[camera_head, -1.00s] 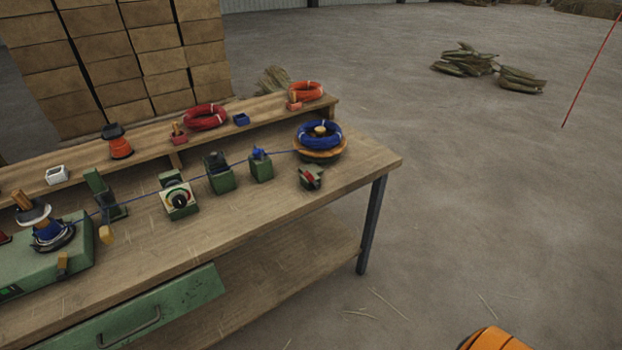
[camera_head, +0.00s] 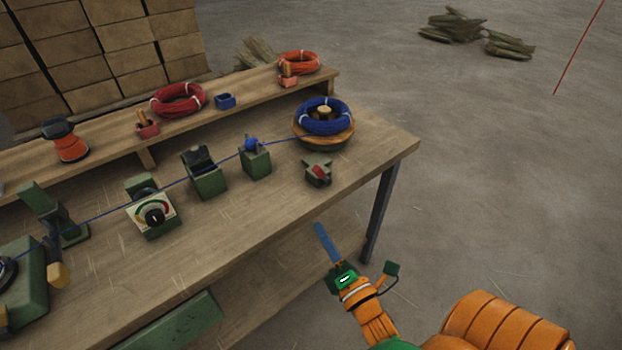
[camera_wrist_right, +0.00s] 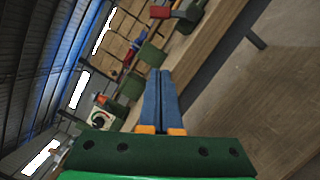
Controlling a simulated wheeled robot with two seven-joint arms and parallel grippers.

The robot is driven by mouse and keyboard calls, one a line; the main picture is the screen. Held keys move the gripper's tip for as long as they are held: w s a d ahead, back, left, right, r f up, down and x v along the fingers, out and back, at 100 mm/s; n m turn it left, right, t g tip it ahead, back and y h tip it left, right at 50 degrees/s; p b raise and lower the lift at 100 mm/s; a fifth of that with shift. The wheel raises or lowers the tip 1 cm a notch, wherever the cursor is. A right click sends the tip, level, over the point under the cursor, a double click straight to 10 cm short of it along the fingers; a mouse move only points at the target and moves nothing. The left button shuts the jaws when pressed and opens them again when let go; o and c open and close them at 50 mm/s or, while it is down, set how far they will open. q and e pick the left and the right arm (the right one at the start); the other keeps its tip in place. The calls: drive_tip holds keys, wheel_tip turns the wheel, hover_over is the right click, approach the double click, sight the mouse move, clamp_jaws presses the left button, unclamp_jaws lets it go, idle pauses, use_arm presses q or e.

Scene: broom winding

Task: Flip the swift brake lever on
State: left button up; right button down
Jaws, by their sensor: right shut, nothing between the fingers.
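The swift (camera_head: 340,137) is a round wooden turntable at the right end of the bench, carrying a blue wire coil (camera_head: 323,116). The brake lever (camera_head: 318,172) is a small red piece on a green block just in front of the swift. The red piece and its block also show at the top of the right wrist view (camera_wrist_right: 184,10). My right gripper (camera_head: 318,227) is in front of the bench's front edge, below the brake lever and apart from it. Its blue fingers (camera_wrist_right: 159,72) are together and empty. My left gripper is not in view.
A blue wire runs left from the coil past a green guide block (camera_head: 255,160), a dark-topped block (camera_head: 207,182) and a dial box (camera_head: 152,215). A back shelf holds a red coil (camera_head: 178,100) and an orange coil (camera_head: 298,63). The bench top (camera_head: 270,215) before the lever is clear.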

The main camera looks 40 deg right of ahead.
sight(306, 212)
drive_tip(key=w, duration=0.2)
drive_tip(key=w+r, duration=0.1)
drive_tip(key=w, duration=0.2)
drive_tip(key=w+d+r, duration=0.1)
drive_tip(key=w, duration=0.2)
drive_tip(key=shift+w+d+p, duration=0.1)
drive_tip(key=shift+w+p, duration=0.1)
drive_tip(key=shift+p, duration=0.2)
drive_tip(key=d+r, duration=0.1)
drive_tip(key=w+d+p, duration=0.1)
drive_tip(key=shift+w+d+r+p, duration=0.2)
drive_tip(key=shift+d+r+p, duration=0.1)
drive_tip(key=shift+d+r, duration=0.2)
drive_tip(key=shift+d, duration=0.35)
drive_tip(key=shift+r+p, duration=0.2)
drive_tip(key=shift+p, duration=0.2)
